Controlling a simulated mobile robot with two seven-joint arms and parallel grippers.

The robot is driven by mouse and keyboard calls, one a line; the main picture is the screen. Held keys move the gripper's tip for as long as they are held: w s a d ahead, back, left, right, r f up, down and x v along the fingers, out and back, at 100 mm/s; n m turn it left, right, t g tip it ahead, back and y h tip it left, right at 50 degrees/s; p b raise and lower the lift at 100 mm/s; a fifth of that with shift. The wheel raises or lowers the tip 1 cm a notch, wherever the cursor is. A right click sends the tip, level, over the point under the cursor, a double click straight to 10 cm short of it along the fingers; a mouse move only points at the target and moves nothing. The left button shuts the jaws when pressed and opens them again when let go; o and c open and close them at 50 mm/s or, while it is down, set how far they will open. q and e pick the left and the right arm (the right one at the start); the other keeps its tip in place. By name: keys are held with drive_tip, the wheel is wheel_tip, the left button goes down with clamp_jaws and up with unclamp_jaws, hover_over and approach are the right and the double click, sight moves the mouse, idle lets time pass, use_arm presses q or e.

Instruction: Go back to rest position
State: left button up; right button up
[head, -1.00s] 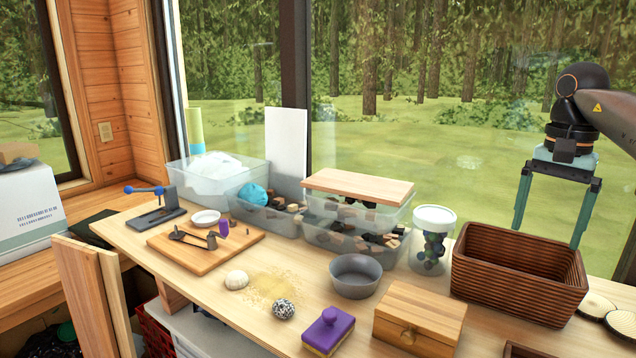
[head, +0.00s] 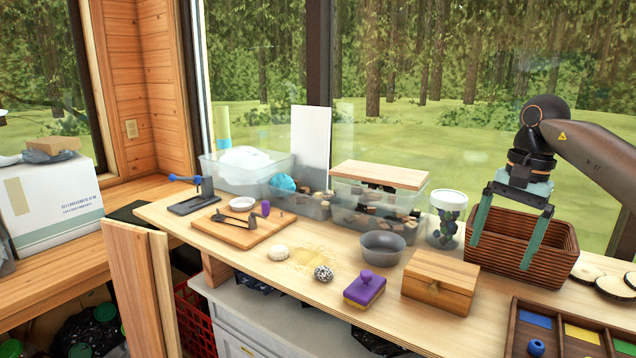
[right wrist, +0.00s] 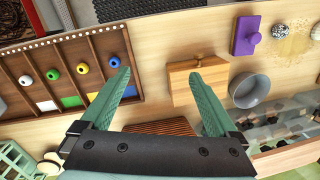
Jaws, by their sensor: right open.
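My right gripper (head: 500,254) is open and empty, its two teal fingers pointing down in front of the brown wicker basket (head: 562,245) at the right of the bench. In the right wrist view the open fingers (right wrist: 160,74) have nothing between them; the wooden box (right wrist: 197,80) lies beyond them, with the divided tray (right wrist: 62,72) on the left. I cannot tell whether the fingers touch the basket. My left gripper is in neither view.
Near the gripper stand a lidded jar (head: 446,222), a grey bowl (head: 381,247), a wooden box (head: 440,281) and a purple-handled sponge (head: 364,289). Clear bins (head: 375,205) line the window. Bare bench top shows along the front edge.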

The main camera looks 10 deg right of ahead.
drive_tip(key=a+f+m+g+y, duration=0.1)
drive_tip(key=a+f+y, duration=0.3)
drive_tip(key=a+f, duration=0.55)
drive_tip(key=a+f+m+y, duration=0.1)
drive_tip(key=a+f+y, duration=0.3)
drive_tip(key=a, duration=1)
drive_tip(key=s+a+f+m+t+y, duration=0.25)
drive_tip(key=a+m+y, duration=0.25)
drive_tip(key=a+m, duration=0.4)
drive_tip(key=s+a+f+m+t+y, duration=0.2)
drive_tip(key=a+m+t+y, duration=0.3)
drive_tip(key=m, duration=0.6)
drive_tip(key=s+d+f+m+t+h, duration=0.1)
drive_tip(key=d+f+m+t+h, duration=0.4)
drive_tip(key=m, duration=0.6)
drive_tip(key=s+d+f+m+t+h, duration=0.15)
drive_tip(key=f+m+t+h, duration=0.45)
drive_tip(key=m, duration=0.6)
drive_tip(key=s+d+f+m+g+h, duration=0.3)
drive_tip(key=s+d+f+m+g, duration=0.1)
drive_tip(key=s+d+f+m, duration=0.2)
drive_tip(key=s+d+f+m+g+h, duration=0.3)
drive_tip(key=s+f+m, duration=0.5)
drive_tip(key=s+f, duration=0.3)
drive_tip(key=d+g, duration=0.1)
drive_tip(key=d, duration=0.1)
drive_tip(key=shift+d+f, duration=0.25)
drive_tip(key=shift+d, duration=0.1)
